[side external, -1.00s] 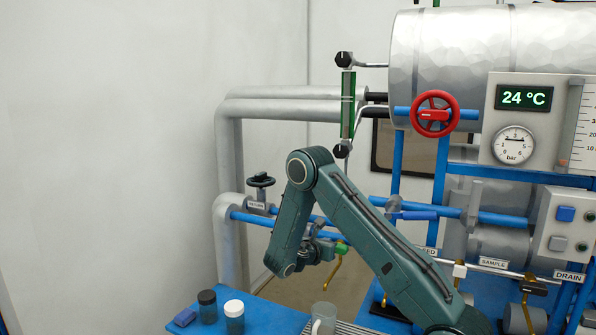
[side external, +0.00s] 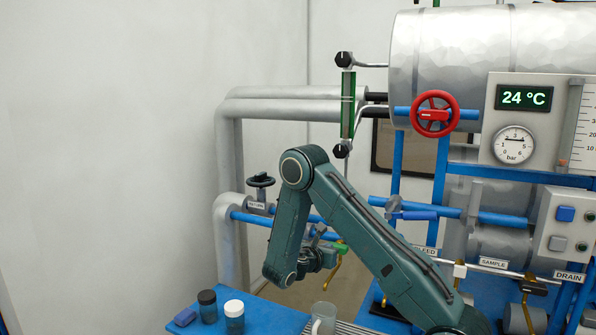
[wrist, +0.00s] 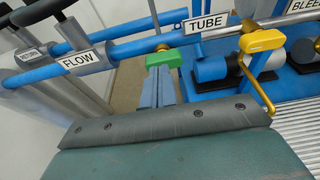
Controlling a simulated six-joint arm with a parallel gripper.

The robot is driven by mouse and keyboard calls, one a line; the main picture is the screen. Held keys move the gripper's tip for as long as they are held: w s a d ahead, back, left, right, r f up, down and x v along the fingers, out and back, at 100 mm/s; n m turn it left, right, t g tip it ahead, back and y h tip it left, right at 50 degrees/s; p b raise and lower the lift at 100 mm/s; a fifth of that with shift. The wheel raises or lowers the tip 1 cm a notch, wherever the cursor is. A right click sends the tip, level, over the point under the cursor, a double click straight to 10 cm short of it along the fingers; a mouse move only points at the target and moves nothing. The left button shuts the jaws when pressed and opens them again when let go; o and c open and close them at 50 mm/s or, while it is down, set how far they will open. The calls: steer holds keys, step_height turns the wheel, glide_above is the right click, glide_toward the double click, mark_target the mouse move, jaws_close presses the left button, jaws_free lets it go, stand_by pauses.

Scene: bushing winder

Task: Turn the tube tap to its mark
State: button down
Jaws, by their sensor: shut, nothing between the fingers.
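In the wrist view a TUBE label (wrist: 207,24) hangs on the pipe between a green tap handle (wrist: 163,58) and a yellow tap handle (wrist: 262,40) with a curved brass spout. I cannot tell for sure which handle belongs to that label. My gripper (wrist: 158,72) is shut and empty, its fingers pointing at the green handle. Whether they touch it is unclear. In the side view my gripper (side external: 326,256) is just left of the green handle (side external: 341,248), which has a brass spout below it. The yellow handle is not visible there. I cannot make out a mark.
A FLOW label (wrist: 77,60) and a blue pipe lie left of the fingers. A white-handled tap (side external: 460,270) stands right of my arm. Two small jars (side external: 234,317) and a clear mug (side external: 323,319) stand on the blue bench below.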

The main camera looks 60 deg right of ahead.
mark_target(339, 243)
steer(key=shift+s+a+r, duration=0.1)
steer(key=shift+s+a, duration=0.05)
steer(key=shift+s, duration=0.45)
steer(key=shift+s+a+r, duration=0.1)
steer(key=shift+s+a, duration=0.05)
steer(key=shift+s, duration=0.4)
steer(key=shift+d, duration=0.15)
steer(key=shift+r+x, duration=0.25)
steer(key=shift+x, duration=0.85)
steer(key=shift+r+x, duration=0.25)
steer(key=shift+x, duration=0.8)
steer(key=shift+r+x, duration=0.3)
steer(key=shift+x, duration=0.8)
steer(key=shift+w+d+f, duration=0.2)
steer(key=shift+w+f, duration=0.05)
steer(key=shift+f, duration=0.35)
steer(key=shift+w+r, duration=0.15)
steer(key=shift+w, duration=0.45)
steer(key=shift+w, duration=0.95)
steer(key=shift+w+r, duration=0.15)
steer(key=shift+r, duration=0.1)
steer(key=shift+a, duration=0.1)
steer(key=shift+f+v, duration=0.25)
steer(key=shift+v, duration=0.7)
steer(key=shift+f+v, duration=0.2)
steer(key=shift+v, duration=0.75)
steer(key=shift+f+v, duration=0.25)
steer(key=shift+v, duration=0.65)
